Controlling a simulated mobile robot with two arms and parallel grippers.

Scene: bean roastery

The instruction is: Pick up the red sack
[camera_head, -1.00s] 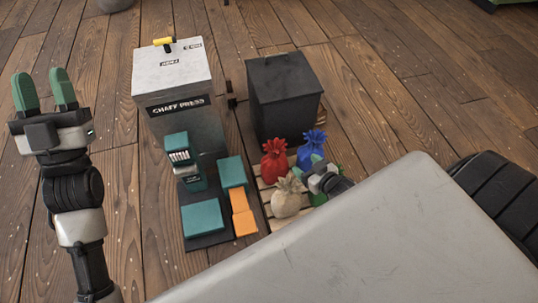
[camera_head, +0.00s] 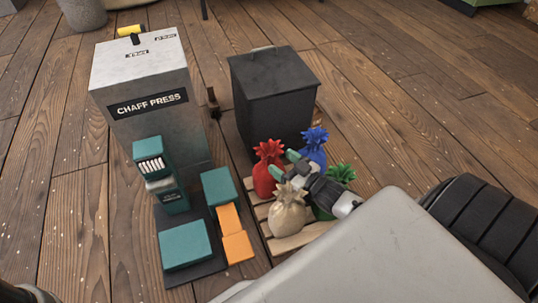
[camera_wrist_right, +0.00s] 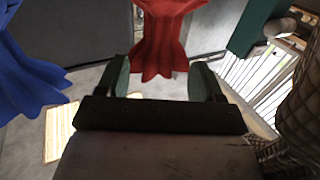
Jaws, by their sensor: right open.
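The red sack (camera_head: 264,178) stands upright with a tied, frilled top on a wooden pallet (camera_head: 288,246). My right gripper (camera_head: 285,164) is open beside the sack's right side, its green fingertips close to it. In the right wrist view the red sack (camera_wrist_right: 165,38) shows just beyond the gap between the two open fingers of my right gripper (camera_wrist_right: 160,80). I cannot tell whether a finger touches it. My left gripper is out of view.
A blue sack (camera_head: 314,148), a beige sack (camera_head: 286,218) and a partly hidden green sack (camera_head: 342,173) crowd the gripper. A dark bin (camera_head: 272,100) stands behind. The chaff press (camera_head: 150,105), teal blocks (camera_head: 186,245) and orange blocks (camera_head: 237,247) are to the left.

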